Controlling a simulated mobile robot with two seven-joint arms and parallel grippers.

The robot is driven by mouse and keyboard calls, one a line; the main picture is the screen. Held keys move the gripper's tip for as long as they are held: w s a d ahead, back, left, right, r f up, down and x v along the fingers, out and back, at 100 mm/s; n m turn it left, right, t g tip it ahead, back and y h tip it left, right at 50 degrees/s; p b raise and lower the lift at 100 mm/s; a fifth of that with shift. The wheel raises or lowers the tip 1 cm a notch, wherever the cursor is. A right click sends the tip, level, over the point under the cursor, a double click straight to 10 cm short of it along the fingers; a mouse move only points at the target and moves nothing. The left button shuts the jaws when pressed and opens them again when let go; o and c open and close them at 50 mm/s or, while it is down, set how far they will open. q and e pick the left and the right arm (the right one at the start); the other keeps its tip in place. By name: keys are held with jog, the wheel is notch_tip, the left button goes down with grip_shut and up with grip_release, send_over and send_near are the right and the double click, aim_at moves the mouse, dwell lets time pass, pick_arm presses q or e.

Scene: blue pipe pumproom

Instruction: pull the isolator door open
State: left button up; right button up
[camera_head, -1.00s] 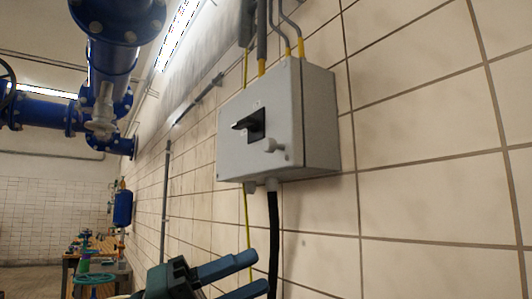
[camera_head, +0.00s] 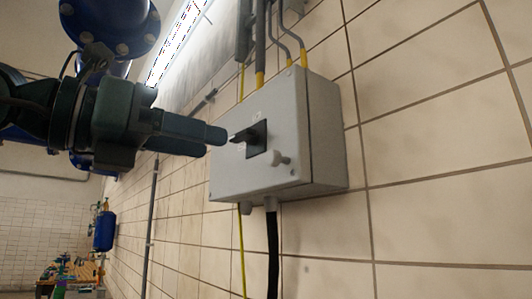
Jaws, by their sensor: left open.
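The isolator (camera_head: 296,160) is a grey box on the tiled wall, and its door (camera_head: 229,177) is shut. A black rotary switch (camera_head: 255,138) sits on the door. A small light grey knob (camera_head: 280,158) stands out to the lower right of the switch. My left gripper (camera_head: 212,142) comes in from the left at switch height. It is open, with its fingertips just left of the switch, in front of the door's left part. I cannot tell whether the fingers touch anything. My right gripper is not in view.
Conduits with yellow ends (camera_head: 260,80) enter the box from above. A black cable (camera_head: 272,255) hangs below it. Large blue pipes (camera_head: 110,22) run at upper left. A blue vessel (camera_head: 104,230) and a wooden bench (camera_head: 75,273) are farther back. The wall right of the box is clear.

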aim_at(269, 157)
pick_arm(q)
jog(key=p+x, duration=0.3)
jog(key=x, duration=0.7)
jog(key=shift+w+d, duration=0.2)
jog(key=shift+d, duration=0.1)
jog(key=shift+c, duration=0.5)
grip_shut()
